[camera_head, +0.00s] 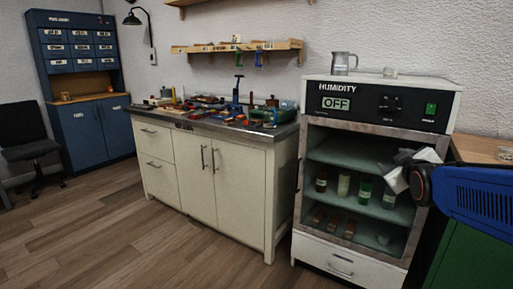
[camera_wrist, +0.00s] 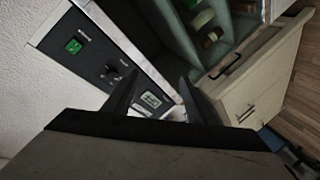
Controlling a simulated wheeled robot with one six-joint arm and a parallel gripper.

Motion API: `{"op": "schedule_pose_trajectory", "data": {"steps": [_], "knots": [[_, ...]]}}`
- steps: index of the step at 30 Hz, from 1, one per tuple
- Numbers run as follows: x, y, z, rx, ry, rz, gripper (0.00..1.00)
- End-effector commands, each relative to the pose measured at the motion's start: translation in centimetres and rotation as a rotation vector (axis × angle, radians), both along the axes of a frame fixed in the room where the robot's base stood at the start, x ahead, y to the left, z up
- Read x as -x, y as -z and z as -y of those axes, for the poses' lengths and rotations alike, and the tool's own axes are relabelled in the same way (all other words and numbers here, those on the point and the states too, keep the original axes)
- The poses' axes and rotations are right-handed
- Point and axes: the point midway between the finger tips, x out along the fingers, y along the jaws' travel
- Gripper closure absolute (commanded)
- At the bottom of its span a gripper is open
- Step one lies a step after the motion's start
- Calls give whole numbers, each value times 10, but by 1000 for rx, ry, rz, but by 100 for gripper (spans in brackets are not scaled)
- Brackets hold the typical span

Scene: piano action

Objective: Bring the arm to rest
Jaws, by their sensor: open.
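My gripper (camera_head: 408,168) is at the right in the head view, at the end of my blue arm, in front of the upper right part of the humidity cabinet (camera_head: 391,89). In the wrist view its two dark fingers stand apart, with the gap (camera_wrist: 155,88) between them empty of any held thing. The cabinet's small display (camera_wrist: 150,99) shows between the fingers there. In the head view that display (camera_head: 336,104) reads OFF. The gripper hides part of the cabinet's right side.
Jars (camera_head: 343,185) stand on the cabinet's shelf, and a glass jug (camera_head: 343,62) on its top. A workbench (camera_head: 212,172) covered with tools is to the left. A blue cupboard (camera_head: 85,131) and a dark chair (camera_head: 33,150) are farther left. The wooden floor (camera_head: 130,235) in front is clear.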

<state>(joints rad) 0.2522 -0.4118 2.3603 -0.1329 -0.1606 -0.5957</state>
Motion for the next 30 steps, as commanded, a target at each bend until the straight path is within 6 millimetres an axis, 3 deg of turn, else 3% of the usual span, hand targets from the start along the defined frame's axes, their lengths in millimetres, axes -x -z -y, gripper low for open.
{"op": "schedule_pose_trajectory", "data": {"steps": [8, 12, 18, 21, 25, 30], "knots": [[95, 80, -59, -315, 49, -303, 48], [153, 120, -85, -453, 100, -466, 48], [236, 164, -113, -598, 190, -680, 48], [266, 177, -121, -639, 227, -753, 48], [287, 186, -126, -664, 257, -807, 48], [292, 188, -127, -672, 266, -820, 48]]}}
